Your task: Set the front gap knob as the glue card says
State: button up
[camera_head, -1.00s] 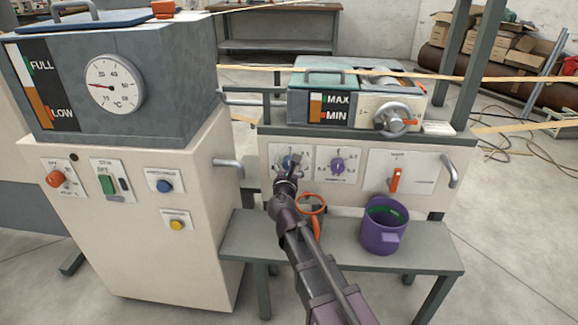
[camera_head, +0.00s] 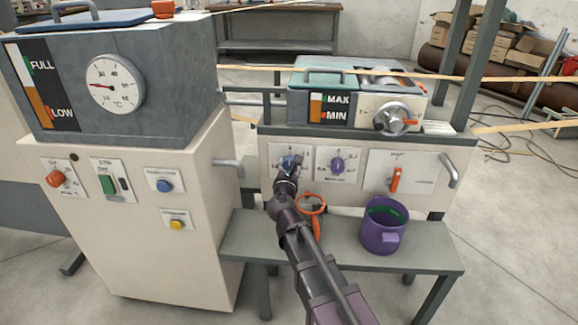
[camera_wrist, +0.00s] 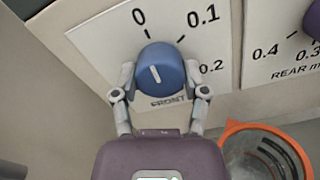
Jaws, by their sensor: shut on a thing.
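The blue front gap knob (camera_wrist: 163,72) is on a white dial plate (camera_wrist: 98,62) marked FRONT in the wrist view, with 0, 0.1 and 0.2 around it. Its white pointer line leans up and slightly left, towards the 0 mark. My gripper (camera_wrist: 160,80) is shut on the knob, one finger on each side. In the head view my gripper (camera_head: 288,172) reaches the knob (camera_head: 288,161) on the right cabinet's front panel and covers part of its dial. A small white card (camera_head: 440,127) lies on the cabinet top at right; its text is too small to read.
The purple rear knob (camera_head: 337,166) is close to the right of the front one. An orange-rimmed round thing (camera_head: 312,204) and a purple mug (camera_head: 384,228) stand on the bench (camera_head: 430,259) below. The left cabinet (camera_head: 120,240) stands beside the arm.

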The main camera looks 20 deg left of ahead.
jog(key=m, duration=0.8)
jog(key=shift+w+a+m, duration=0.1)
jog(key=shift+m, duration=0.2)
jog(key=m, duration=0.4)
jog(key=shift+m, duration=0.3)
jog(key=m, duration=0.4)
jog(key=shift+m, duration=0.3)
jog(key=m, duration=1.3)
jog(key=shift+m, duration=2.2)
